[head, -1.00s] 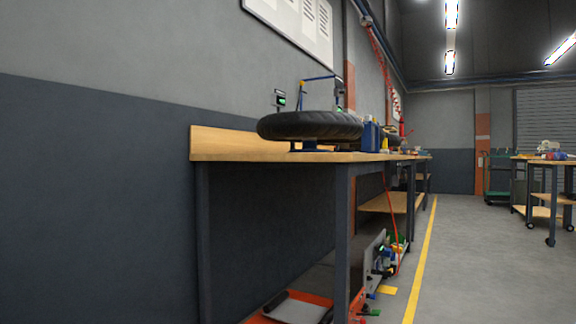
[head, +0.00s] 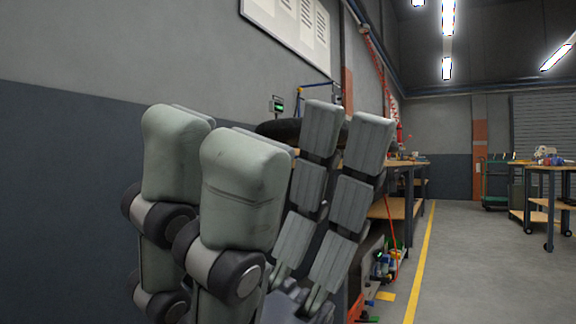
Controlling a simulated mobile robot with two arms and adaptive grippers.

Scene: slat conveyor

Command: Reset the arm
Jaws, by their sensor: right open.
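My right gripper (head: 268,150) is raised close in front of the camera, in the lower left and middle of the head view. Its grey-green fingers with black joints point up. The fingers stand apart and nothing shows between them. It hides most of the workbench and the black tyre (head: 277,129) lying on it. My left gripper is not in view.
The bench (head: 404,164) runs along the left wall, with coloured items under it. A yellow floor line (head: 421,262) runs beside it. Wheeled tables (head: 548,168) and a green cart (head: 496,182) stand at the right. The floor between is clear.

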